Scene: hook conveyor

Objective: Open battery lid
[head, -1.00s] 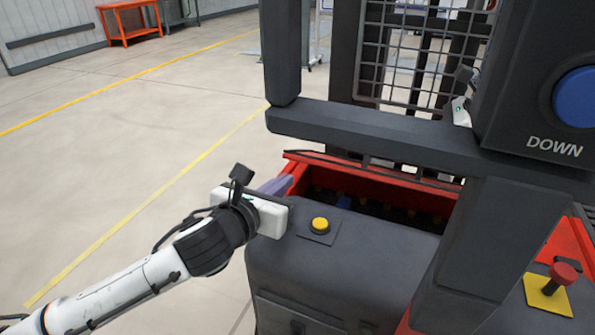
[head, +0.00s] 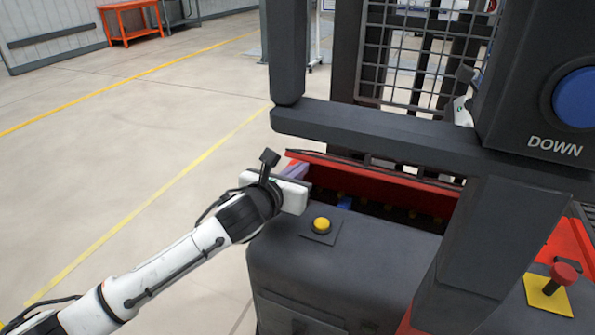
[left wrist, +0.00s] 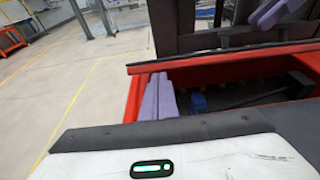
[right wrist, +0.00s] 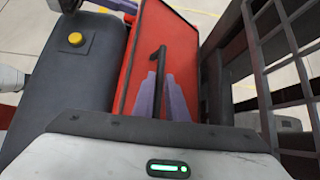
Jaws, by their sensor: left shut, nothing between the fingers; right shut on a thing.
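The red battery lid (right wrist: 180,50) stands raised at the far side of the red battery box (head: 390,187), which is open with yellow caps inside. My right gripper (right wrist: 161,95) is shut on the lid's black handle (right wrist: 158,62). In the head view its fingers are hidden behind the truck's mast; only part of the white wrist shows. My left gripper (head: 294,172) is shut and empty at the left end of the box. Its purple fingers (left wrist: 158,98) lie together over the box's left corner in the left wrist view.
A grey cover with a yellow button (head: 321,225) is in front of the box. Dark mast posts and a crossbar (head: 390,135) stand close above it. A blue DOWN button (head: 575,97) and red knob (head: 564,273) are at right. The floor at left is clear.

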